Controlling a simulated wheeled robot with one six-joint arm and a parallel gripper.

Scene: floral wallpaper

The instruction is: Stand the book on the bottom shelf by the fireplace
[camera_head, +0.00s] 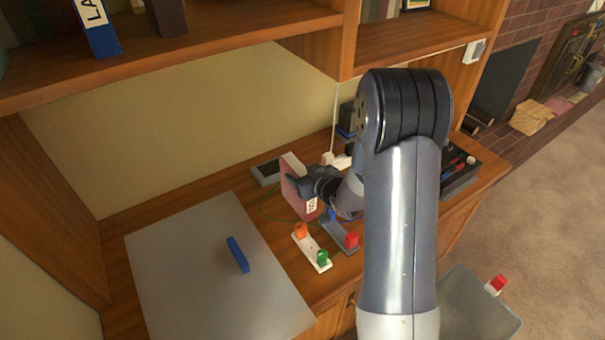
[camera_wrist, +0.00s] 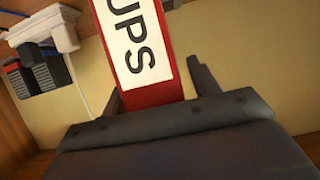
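A red book (camera_head: 297,192) with a white label on its spine stands about upright over the wooden desk. I cannot tell if its lower edge touches the desktop. In the wrist view the red spine (camera_wrist: 178,82) with its white label, reading "UPS", lies between the two fingers. My gripper (camera_head: 308,187) reaches the book from the right. A thin gap shows between the spine and the right finger, so the fingers look open around the book. Wooden shelves hang above: the left one (camera_head: 200,48), and the right one (camera_head: 425,38) closer to the brick fireplace (camera_head: 515,65).
On the desk are a grey board (camera_head: 190,270) with a blue block (camera_head: 238,254), a white strip with coloured knobs (camera_head: 312,248), a red-topped grey piece (camera_head: 342,236), and a dark tray (camera_head: 458,165). A grey bin (camera_head: 470,310) stands at the lower right. Carpet (camera_head: 560,200) is clear.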

